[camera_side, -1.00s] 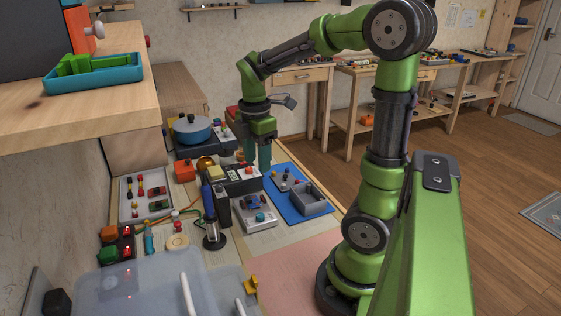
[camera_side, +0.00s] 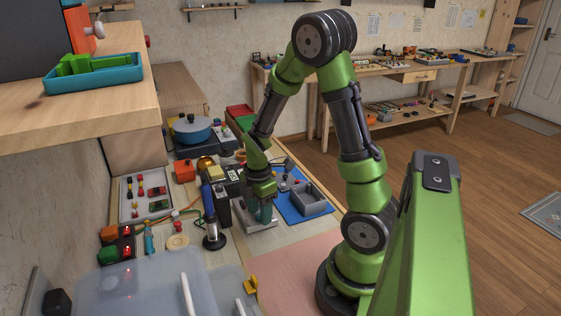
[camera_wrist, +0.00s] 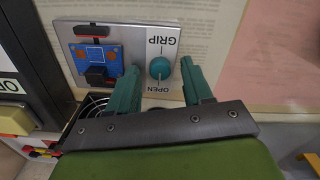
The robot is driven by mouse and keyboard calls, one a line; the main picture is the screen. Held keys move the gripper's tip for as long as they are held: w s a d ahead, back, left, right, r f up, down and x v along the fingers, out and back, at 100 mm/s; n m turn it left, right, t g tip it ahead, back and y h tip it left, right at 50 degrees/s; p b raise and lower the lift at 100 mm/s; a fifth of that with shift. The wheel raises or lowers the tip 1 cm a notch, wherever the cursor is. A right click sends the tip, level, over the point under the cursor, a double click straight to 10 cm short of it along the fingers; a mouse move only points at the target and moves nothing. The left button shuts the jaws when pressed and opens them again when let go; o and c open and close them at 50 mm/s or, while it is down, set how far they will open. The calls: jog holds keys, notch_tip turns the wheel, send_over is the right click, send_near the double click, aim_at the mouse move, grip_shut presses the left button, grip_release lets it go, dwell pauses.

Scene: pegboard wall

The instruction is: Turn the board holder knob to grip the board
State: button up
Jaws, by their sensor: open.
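The board holder (camera_wrist: 142,35) is a light grey plate with the words GRIP and OPEN, which read upside down in the wrist view. Its round teal knob (camera_wrist: 160,70) sits between those words. The blue board (camera_wrist: 97,56) lies in the holder to the left of the knob, with a black clamp part at each end. My gripper (camera_wrist: 159,64) is open, one teal finger on each side of the knob, with gaps visible in the picture. Whether the fingers are at knob height is unclear. In the side view my gripper (camera_side: 262,214) is low over the holder (camera_side: 258,226) and hides most of it.
A soldering iron in its stand (camera_side: 213,225) stands left of the holder, beside a black box (camera_side: 220,205). A blue mat (camera_side: 300,207) with a grey tray (camera_side: 310,198) lies to the right. The pink mat (camera_side: 290,255) in front is clear.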

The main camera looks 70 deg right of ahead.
grip_shut()
dwell(0.3)
